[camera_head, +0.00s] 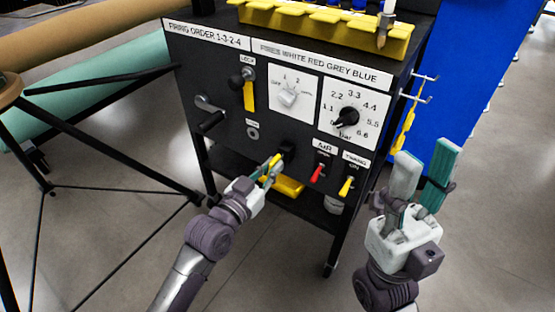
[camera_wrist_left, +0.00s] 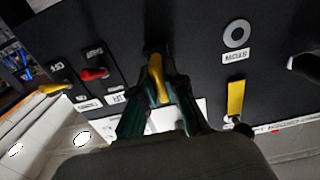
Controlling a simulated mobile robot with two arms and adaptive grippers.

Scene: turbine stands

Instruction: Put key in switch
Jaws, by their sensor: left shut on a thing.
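The switch panel (camera_head: 222,117) is the dark front of a stand. My left gripper (camera_head: 272,168) is at its lower middle, shut on a slim yellow piece, which shows between the fingers in the left wrist view (camera_wrist_left: 156,72). The yellow piece's far end meets a dark block (camera_head: 288,149) on the panel; I cannot tell whether it is inside. I cannot tell whether the piece is the key. A yellow tag (camera_head: 249,96) hangs at the lock (camera_head: 247,73); it also shows in the left wrist view (camera_wrist_left: 235,97). My right gripper (camera_head: 424,172) is open and empty, right of the stand.
A red lever (camera_head: 317,173) and a yellow lever (camera_head: 345,187) stick out right of my left gripper. A white dial (camera_head: 289,97), a black dial (camera_head: 347,118) and a crank handle (camera_head: 211,121) are above. A yellow tray (camera_head: 288,187) sits below. Black frame bars (camera_head: 125,188) stand at left.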

